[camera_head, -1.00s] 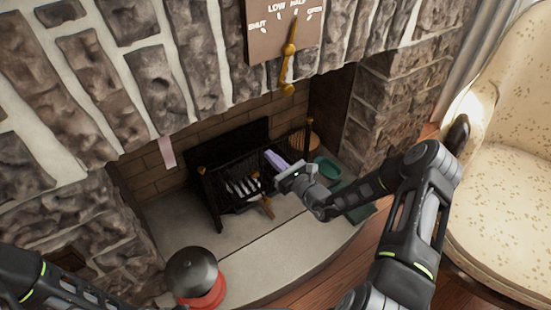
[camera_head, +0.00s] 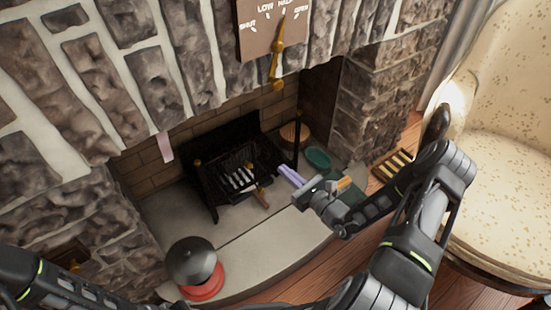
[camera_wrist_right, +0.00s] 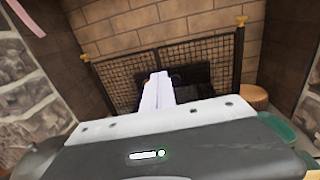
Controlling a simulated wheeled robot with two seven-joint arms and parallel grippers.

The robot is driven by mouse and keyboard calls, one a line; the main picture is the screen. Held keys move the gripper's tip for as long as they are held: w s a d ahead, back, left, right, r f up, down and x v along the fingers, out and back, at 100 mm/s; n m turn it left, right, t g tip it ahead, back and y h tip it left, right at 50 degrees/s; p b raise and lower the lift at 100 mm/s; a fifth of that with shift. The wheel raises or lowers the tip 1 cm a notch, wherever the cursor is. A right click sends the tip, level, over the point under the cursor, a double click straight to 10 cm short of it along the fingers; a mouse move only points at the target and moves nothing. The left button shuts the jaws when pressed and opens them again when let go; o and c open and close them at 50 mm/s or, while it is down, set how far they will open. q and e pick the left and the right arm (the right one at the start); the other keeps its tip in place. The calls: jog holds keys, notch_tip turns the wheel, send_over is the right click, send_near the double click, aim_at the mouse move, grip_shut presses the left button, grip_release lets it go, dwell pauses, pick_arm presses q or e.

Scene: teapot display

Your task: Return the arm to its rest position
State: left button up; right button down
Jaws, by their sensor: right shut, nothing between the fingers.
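My right arm comes in from the right in the head view, bent at the elbow. Its gripper (camera_head: 291,177) has pale lilac fingers pressed together with nothing between them. It hangs over the hearth, to the right of the black fire grate (camera_head: 236,172). In the right wrist view the closed fingers (camera_wrist_right: 157,92) point at the mesh screen (camera_wrist_right: 195,60) at the back of the fireplace, apart from it. Only a dark link of my left arm shows at the lower left; its gripper is out of view.
A black dome on a red base (camera_head: 203,289) stands on the hearth (camera_head: 262,245) at the front left. A green bowl (camera_head: 318,157) sits beyond my right gripper. A cream armchair (camera_head: 505,190) stands at the right. A lever plate (camera_head: 256,38) hangs on the stone wall.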

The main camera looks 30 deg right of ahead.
jog(key=shift+v, duration=0.95)
jog(key=shift+a, duration=0.15)
